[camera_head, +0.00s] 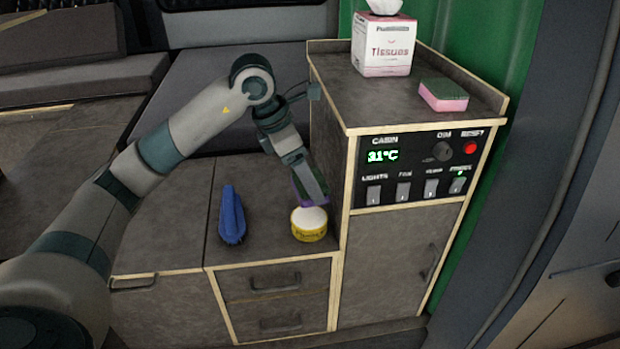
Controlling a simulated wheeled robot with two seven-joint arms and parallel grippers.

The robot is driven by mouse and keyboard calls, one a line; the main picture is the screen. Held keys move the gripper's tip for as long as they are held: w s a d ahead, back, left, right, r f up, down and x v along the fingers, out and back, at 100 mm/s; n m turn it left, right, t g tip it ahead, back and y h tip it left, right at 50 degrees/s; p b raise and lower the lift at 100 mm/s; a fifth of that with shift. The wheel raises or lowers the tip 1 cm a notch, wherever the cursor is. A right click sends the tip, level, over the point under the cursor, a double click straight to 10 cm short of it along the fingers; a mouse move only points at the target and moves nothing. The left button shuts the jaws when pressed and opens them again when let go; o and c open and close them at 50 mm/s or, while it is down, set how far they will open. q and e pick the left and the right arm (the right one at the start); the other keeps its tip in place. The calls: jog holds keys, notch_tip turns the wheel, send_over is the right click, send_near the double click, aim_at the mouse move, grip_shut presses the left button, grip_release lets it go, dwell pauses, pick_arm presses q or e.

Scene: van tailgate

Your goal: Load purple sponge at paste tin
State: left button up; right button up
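The paste tin (308,234) is a small round yellow tin with a pale, whitish top, on the low counter close to the tall cabinet's side. My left gripper (314,194) points down right above the tin. It is shut on the purple sponge (298,188), of which only purple and green edges show around the fingers. The sponge's lower edge is just over the tin's top; I cannot tell whether they touch. The rest of the sponge is hidden by the gripper. My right gripper is not in view.
A blue brush (231,215) lies on the low counter left of the tin. The taller cabinet (358,97) stands close on the right, with a control panel (420,165), a tissue box (383,45) and a pink-and-green sponge (443,95) on top.

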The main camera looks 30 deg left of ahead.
pick_arm(q)
jog(key=shift+s+a, duration=0.1)
jog(key=shift+s, duration=0.15)
jog(key=shift+w+f, duration=0.1)
jog(key=shift+f, duration=0.25)
jog(key=shift+f+b, duration=0.45)
jog(key=shift+f, duration=0.1)
jog(key=shift+f+b, duration=0.7)
jog(key=shift+f, duration=1.35)
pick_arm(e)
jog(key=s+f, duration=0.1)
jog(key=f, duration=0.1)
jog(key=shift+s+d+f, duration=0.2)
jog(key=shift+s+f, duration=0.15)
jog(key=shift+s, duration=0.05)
pick_arm(q)
jog(key=shift+f+b, duration=0.2)
jog(key=shift+b, duration=0.1)
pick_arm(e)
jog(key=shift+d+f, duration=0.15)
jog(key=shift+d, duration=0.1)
